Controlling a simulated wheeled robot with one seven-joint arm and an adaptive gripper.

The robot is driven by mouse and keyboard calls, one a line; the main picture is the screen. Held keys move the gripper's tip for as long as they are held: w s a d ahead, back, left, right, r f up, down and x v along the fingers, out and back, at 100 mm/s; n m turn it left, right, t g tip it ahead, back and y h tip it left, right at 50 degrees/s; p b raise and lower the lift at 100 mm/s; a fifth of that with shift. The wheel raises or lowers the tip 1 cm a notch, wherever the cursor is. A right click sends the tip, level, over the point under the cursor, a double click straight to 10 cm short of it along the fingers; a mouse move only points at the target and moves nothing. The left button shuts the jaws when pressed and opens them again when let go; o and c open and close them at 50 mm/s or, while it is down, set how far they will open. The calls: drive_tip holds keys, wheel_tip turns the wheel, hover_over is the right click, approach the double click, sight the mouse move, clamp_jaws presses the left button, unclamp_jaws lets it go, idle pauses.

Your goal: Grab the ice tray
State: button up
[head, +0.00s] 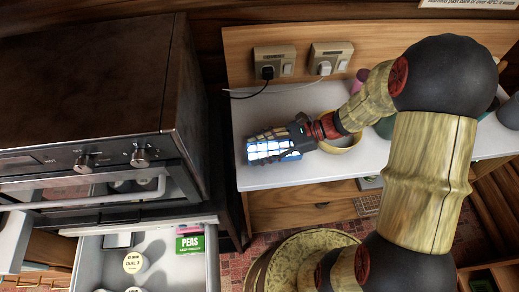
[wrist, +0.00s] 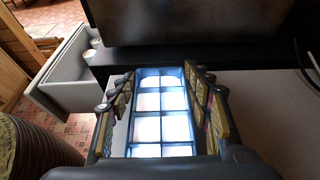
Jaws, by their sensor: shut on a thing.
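The ice tray (head: 270,149) is blue with pale, bright compartments and lies at the left end of the white counter in the head view. In the wrist view the tray (wrist: 161,125) runs lengthwise between the two fingers. My gripper (head: 272,142) is shut on the tray, with one finger along each long side in the wrist view (wrist: 162,95). The near end of the tray is hidden by the gripper's body. I cannot tell whether the tray touches the counter or is slightly above it.
A dark oven (head: 100,110) stands left of the white counter (head: 290,176). An open drawer (head: 88,262) below it holds round tubs and a green peas box (head: 190,243). A yellow bowl (head: 345,144) is close beside my wrist. Sockets with cables (head: 274,62) are behind.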

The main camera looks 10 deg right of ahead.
drive_tip(key=shift+r+p, duration=0.4)
drive_tip(key=shift+r, duration=0.55)
drive_tip(key=s+r+p, duration=0.2)
drive_tip(key=s+r, duration=0.2)
drive_tip(key=s, duration=0.3)
drive_tip(key=s+d+r+p, duration=0.1)
drive_tip(key=s+r+p, duration=0.2)
drive_tip(key=s+r, duration=0.2)
drive_tip(key=shift+s+d+r, duration=0.25)
drive_tip(key=shift+s+d, duration=0.05)
drive_tip(key=shift+s, duration=0.6)
